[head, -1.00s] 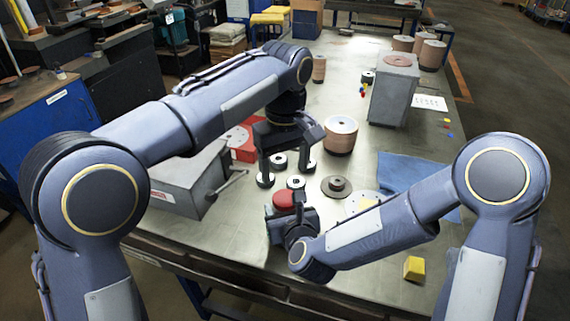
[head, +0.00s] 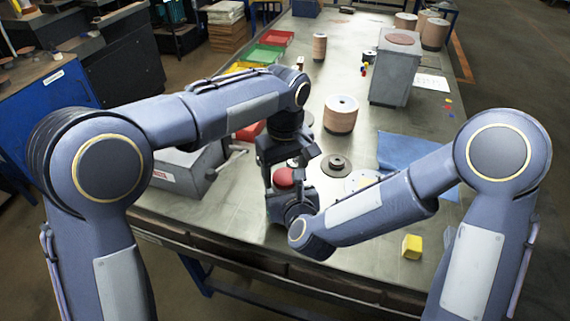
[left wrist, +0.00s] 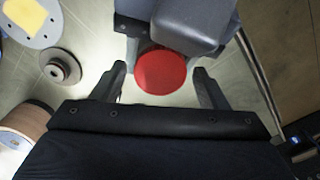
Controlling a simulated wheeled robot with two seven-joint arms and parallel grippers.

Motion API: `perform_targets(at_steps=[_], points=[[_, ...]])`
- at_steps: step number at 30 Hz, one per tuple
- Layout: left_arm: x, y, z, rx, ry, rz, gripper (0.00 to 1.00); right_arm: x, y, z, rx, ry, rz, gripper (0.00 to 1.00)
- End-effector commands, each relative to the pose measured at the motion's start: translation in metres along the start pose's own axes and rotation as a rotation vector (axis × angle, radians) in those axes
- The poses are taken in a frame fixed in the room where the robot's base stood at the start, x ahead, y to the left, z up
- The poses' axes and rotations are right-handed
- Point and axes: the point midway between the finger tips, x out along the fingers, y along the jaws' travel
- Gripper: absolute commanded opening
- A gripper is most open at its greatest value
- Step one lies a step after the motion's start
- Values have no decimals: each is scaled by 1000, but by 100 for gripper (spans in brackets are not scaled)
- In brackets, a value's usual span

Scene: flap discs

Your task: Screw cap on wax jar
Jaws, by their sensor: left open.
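A red round top (head: 284,177), which looks like that of the wax jar, shows near the front of the bench; it also shows as a red disc in the left wrist view (left wrist: 161,72). Whether it is a separate cap is not clear. My left gripper (head: 287,172) points down over it, open; in the left wrist view its two fingertips (left wrist: 163,80) stand on either side of the red disc with gaps. My right gripper (head: 291,200) is low beside the red top, its parts close against it. The body under the red top is hidden, so its grip is unclear.
A dark stepped disc (head: 336,165) lies right of the grippers. A tan cylinder (head: 341,113), a grey box (head: 395,70) and a blue cloth (head: 405,153) stand or lie beyond. A yellow block (head: 412,246) is near the front edge. A grey machine (head: 190,170) is at left.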

Motion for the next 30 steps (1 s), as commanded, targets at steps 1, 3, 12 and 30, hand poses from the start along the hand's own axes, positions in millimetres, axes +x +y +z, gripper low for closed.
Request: perform_targets(at_steps=[1, 3, 12, 30], points=[[0, 0, 0, 0, 0, 0, 67, 0, 0, 0, 0, -1, 0, 0], [0, 0, 0, 0, 0, 0, 67, 0, 0, 0, 0, -1, 0, 0], [0, 0, 0, 0, 0, 0, 36, 0, 0, 0, 0, -1, 0, 0], [0, 0, 0, 573, -1, 0, 22, 0, 0, 0, 0, -1, 0, 0]])
